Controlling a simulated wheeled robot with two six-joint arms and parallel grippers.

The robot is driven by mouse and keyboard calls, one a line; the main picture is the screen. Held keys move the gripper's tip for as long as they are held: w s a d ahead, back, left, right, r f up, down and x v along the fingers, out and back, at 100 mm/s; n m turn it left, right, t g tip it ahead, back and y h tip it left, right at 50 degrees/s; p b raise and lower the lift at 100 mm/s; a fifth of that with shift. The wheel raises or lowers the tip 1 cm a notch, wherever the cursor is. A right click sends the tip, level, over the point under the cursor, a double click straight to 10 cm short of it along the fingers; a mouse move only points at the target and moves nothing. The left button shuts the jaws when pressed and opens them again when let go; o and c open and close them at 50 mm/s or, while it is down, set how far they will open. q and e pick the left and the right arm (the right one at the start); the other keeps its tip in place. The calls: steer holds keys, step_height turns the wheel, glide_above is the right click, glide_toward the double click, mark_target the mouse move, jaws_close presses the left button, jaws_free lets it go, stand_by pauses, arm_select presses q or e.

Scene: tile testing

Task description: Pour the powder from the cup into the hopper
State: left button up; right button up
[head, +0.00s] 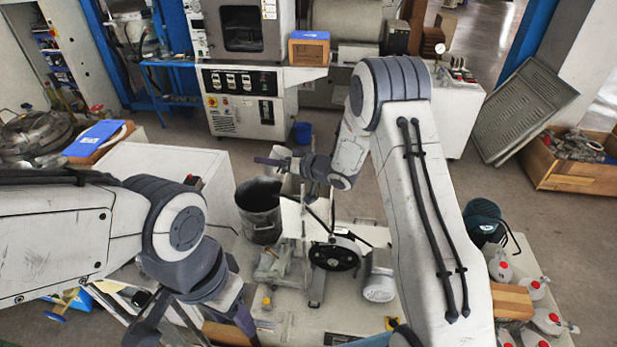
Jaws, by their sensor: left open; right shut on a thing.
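My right gripper (284,164) reaches over the machine in the middle and is shut on a pale thing (282,153), which seems to be the cup. The gripper hides much of it, and I cannot see any powder or tell its tilt. Just below is a white, open-topped part of the machine that looks like the hopper (292,216). It stands above a black wheel (335,256). The gripper is above the hopper, slightly to its left.
A dark metal bucket (259,222) stands just left of the hopper. A white cabinet (165,160) is at left. Several red-capped bottles (536,288) stand at lower right. An oven (246,30) and a blue-topped box (309,47) are at the back.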

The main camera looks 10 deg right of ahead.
steer(key=shift+w+d+f+m+y, duration=0.2)
steer(key=shift+d+f+m+y, duration=0.15)
steer(key=shift+d+m, duration=0.25)
steer(key=shift+r, duration=0.2)
steer(key=shift+d+r+m+t+y, duration=0.1)
steer(key=shift+r+m+t+y, duration=0.1)
steer(key=shift+r+m+y, duration=0.3)
steer(key=shift+r+m+t+y, duration=0.2)
steer(key=shift+m+y, duration=0.05)
steer(key=shift+m, duration=0.45)
steer(key=shift+d+f+m+y+b, duration=0.1)
steer(key=shift+f+m+y+b, duration=0.2)
steer(key=shift+f+m+b, duration=0.25)
steer(key=shift+d+r+m+t+y, duration=0.1)
steer(key=shift+r+m+t+y, duration=0.2)
steer(key=shift+r+m+t, duration=0.5)
steer(key=f+m+b, duration=0.1)
steer(key=d+f+b, duration=0.1)
steer(key=d+f+m+b, duration=0.1)
steer(key=shift+w+f+m+t+y, duration=0.3)
steer(key=shift+w+f+m, duration=0.05)
steer(key=shift+w, duration=0.05)
